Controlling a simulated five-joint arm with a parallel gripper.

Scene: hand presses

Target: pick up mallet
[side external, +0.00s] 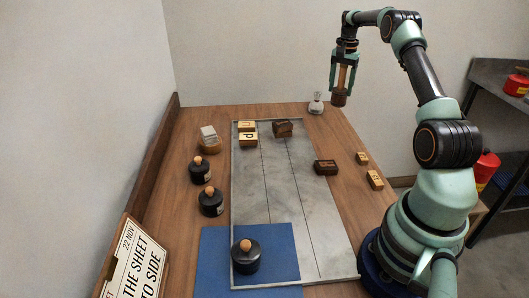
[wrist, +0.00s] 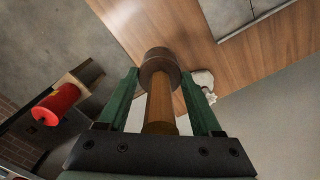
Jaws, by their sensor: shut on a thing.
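The mallet has a light wooden handle and a dark brown cylindrical head. My gripper (side external: 343,75) is shut on its handle and holds it high above the far right part of the table, clear of the surface. In the side view the mallet (side external: 339,99) hangs with its head down. In the wrist view the mallet (wrist: 159,75) lies between the two green fingers of my gripper (wrist: 163,95), its head beyond the fingertips. The upper part of the handle is hidden by my gripper.
A grey slab (side external: 285,215) lies on the wooden table (side external: 190,240), with letter blocks (side external: 248,140) and dark blocks (side external: 282,128) on it. A small pale bottle-like object (side external: 316,105) stands at the far edge. Dark round pots (side external: 211,203) stand left, another (side external: 246,257) on the blue mat (side external: 280,240).

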